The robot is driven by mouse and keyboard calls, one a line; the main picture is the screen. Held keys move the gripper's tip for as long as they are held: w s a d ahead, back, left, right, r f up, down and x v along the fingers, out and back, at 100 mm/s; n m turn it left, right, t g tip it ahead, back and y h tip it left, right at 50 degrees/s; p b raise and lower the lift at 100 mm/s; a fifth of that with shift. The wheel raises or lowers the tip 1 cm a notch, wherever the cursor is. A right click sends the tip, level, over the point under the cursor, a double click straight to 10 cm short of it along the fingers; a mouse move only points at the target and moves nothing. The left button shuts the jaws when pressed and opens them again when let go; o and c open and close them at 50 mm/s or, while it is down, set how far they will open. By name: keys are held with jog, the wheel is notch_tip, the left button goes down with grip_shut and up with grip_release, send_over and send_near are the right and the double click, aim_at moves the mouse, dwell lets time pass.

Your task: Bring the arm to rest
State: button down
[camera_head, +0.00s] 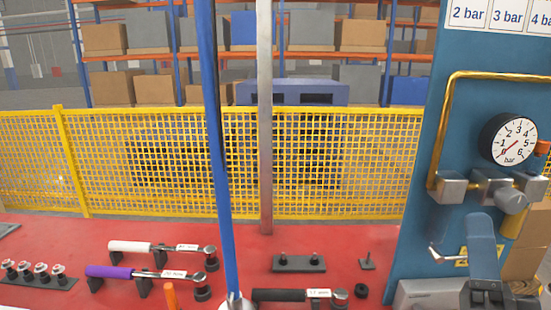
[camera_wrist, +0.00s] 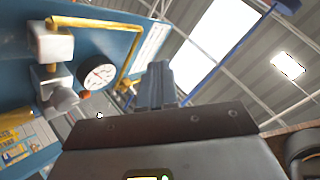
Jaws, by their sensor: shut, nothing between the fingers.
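My gripper (camera_head: 481,224) is at the lower right of the head view, in front of the blue panel (camera_head: 420,200) and below the pressure gauge (camera_head: 508,139). Its fingers are together and empty, pointing upward. The gauge needle's exact reading is too small to tell. The rest of my arm is mostly out of view.
A red surface (camera_head: 330,245) carries a white-handled tool (camera_head: 130,246), a purple-handled tool (camera_head: 108,271) and a black-handled tool (camera_head: 280,295). A blue pole (camera_head: 219,150) rises in the middle. A yellow mesh fence (camera_head: 370,160) stands behind. Brass piping (camera_head: 445,110) runs along the panel.

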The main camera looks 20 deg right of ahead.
jog(key=s+a+f+n+g+y, duration=0.4)
jog(key=s+a+f+n+g, duration=0.1)
jog(key=s+f, duration=0.5)
jog(key=s+a+f+n+g+y, duration=0.4)
jog(key=s+f+n+g, duration=0.3)
jog(key=s, duration=0.7)
notch_tip(320, 180, down, 3)
jog(key=shift+s+a+f+n+y, duration=0.15)
jog(key=shift+a+n+y, duration=0.25)
jog(key=shift+n+y, duration=0.5)
